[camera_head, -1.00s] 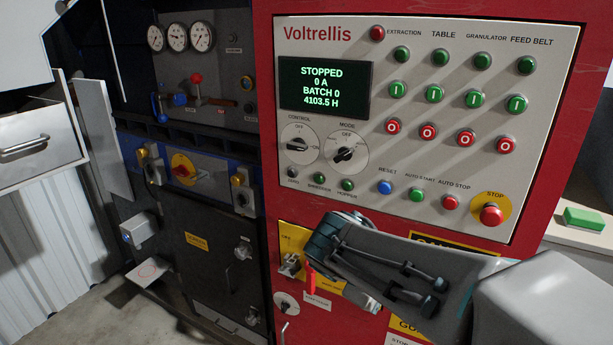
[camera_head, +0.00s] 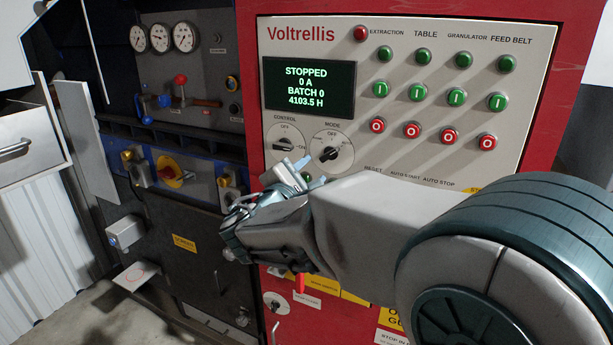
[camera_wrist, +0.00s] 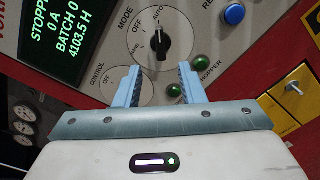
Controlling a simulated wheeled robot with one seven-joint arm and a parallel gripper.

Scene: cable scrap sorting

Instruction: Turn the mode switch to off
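The mode switch (camera_head: 330,153) is a black knob on a round white dial on the red cabinet's control panel. In the wrist view the mode switch (camera_wrist: 160,44) stands upright in the picture, with its pointer toward AUTO; OFF is to the left of that mark. My gripper (camera_head: 306,173) is just below the dial in the head view. In the wrist view my gripper (camera_wrist: 158,78) has its two light blue fingers apart, with nothing between them. The knob lies beyond the fingertips, roughly in line with the gap, and appears untouched.
The control switch (camera_head: 285,145) sits close to the left of the mode dial. The display (camera_head: 308,87) above reads STOPPED. Green buttons (camera_head: 423,56) and red buttons (camera_head: 413,130) are to the right. A blue reset button (camera_wrist: 232,14) and a green lamp (camera_wrist: 174,90) are near the fingers.

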